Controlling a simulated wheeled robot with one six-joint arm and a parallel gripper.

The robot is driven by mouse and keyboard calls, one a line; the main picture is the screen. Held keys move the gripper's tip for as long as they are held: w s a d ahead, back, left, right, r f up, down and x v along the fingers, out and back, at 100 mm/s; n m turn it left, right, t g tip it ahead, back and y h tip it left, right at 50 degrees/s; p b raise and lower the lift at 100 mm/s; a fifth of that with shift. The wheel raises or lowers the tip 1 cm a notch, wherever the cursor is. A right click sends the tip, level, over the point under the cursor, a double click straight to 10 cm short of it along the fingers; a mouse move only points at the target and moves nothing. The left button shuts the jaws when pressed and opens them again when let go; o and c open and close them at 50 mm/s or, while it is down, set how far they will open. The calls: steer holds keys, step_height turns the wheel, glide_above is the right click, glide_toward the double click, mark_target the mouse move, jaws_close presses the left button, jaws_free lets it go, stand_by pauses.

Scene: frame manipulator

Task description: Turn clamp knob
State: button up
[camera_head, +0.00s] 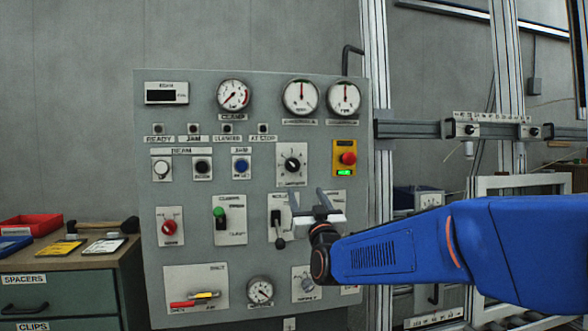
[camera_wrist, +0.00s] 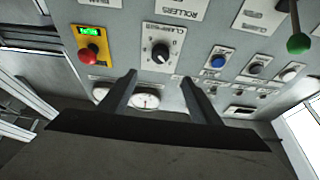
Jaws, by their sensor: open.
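The clamp knob (camera_head: 292,164) is a black round knob with a white pointer mark on a white dial plate, in the upper right part of the grey control panel (camera_head: 200,130). In the wrist view the panel appears upside down, and the knob (camera_wrist: 160,53) lies just beyond the fingertips, roughly centred between them. My gripper (camera_head: 309,199) is open and empty, with its fingers pointing up in the head view, below the knob. In the wrist view my gripper (camera_wrist: 158,79) shows two dark fingers spread apart, with no visible contact with the knob.
A red stop button (camera_head: 348,158) on a yellow plate sits right of the knob; a blue button (camera_head: 240,164) sits left. Round gauges (camera_head: 301,97) are above. A black lever (camera_head: 280,242) is beside my gripper. A drawer bench (camera_head: 60,275) stands left.

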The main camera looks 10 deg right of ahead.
mark_target(294, 165)
steer(key=x, duration=1.7)
steer(key=shift+c, duration=0.4)
steer(key=c, duration=1)
